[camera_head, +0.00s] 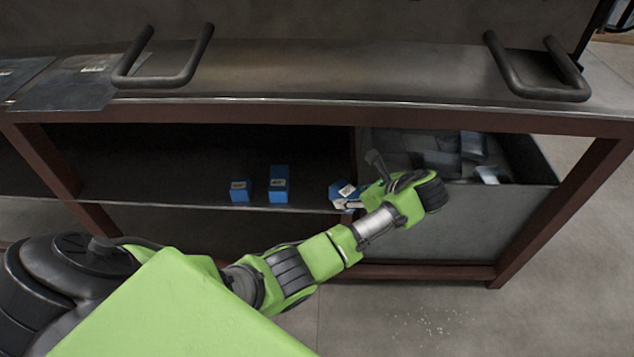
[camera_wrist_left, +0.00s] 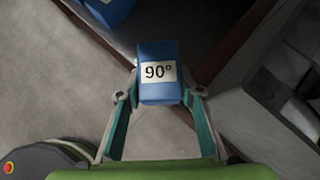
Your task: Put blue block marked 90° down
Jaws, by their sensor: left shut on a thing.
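The blue block marked 90° (camera_wrist_left: 160,88) sits between the fingers of my left gripper (camera_wrist_left: 160,98) in the left wrist view, its white label facing the camera. In the head view the same block (camera_head: 338,188) shows partly at the shelf's front edge, tilted, with my left gripper (camera_head: 347,203) shut on it. Whether the block touches the shelf (camera_head: 150,193) is hard to tell. My right gripper is not in view.
Two other blue blocks, a shorter one (camera_head: 240,191) and a taller one (camera_head: 278,184), stand on the shelf to the left. A grey bin (camera_head: 470,225) with scrap sheets stands to the right. Dark handles (camera_head: 165,70) rise above the bench top. The shelf's left part is clear.

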